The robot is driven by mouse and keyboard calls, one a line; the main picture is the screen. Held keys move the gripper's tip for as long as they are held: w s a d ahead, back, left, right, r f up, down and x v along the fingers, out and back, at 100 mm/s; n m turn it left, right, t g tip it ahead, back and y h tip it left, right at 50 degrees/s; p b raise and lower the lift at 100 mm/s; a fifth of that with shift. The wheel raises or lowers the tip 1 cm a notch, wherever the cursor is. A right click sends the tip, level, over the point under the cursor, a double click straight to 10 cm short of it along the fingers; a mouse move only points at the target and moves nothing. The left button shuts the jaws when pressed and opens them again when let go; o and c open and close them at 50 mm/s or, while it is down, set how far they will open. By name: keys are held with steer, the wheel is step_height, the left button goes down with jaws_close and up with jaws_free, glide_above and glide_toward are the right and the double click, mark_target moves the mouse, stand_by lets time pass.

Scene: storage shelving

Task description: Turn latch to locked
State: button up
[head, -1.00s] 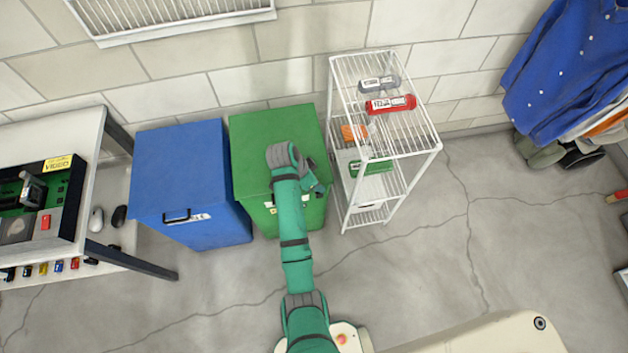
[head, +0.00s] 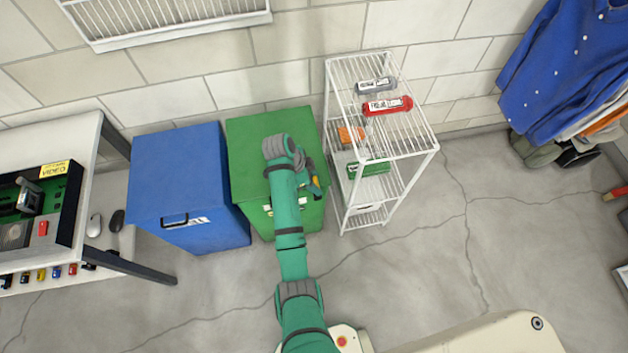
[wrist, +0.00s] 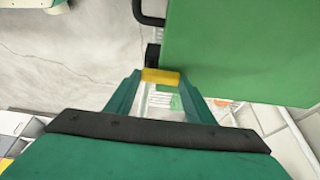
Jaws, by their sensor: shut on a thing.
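The latch (wrist: 161,76) has a yellow handle and a black mount, on the edge of a green box beside its black pull handle. In the wrist view my gripper (wrist: 160,82) has its two green fingers on either side of the yellow handle, shut on it. The yellow handle lies crosswise between the fingertips. In the head view the green box (head: 255,135) stands on the floor, and my gripper (head: 315,182) is at its right front corner. My arm hides much of the box front. I cannot read any locked or unlocked mark.
A blue box (head: 177,180) stands close to the left of the green one. A white wire rack (head: 432,150) with red, grey, green and orange items stands close on the right. A table (head: 75,135) is at the far left. The floor in front is open.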

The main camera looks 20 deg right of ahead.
steer(key=o, duration=1.1)
steer(key=shift+c, duration=0.2)
steer(key=v, duration=1)
steer(key=shift+r, duration=0.35)
steer(key=shift+a, duration=0.15)
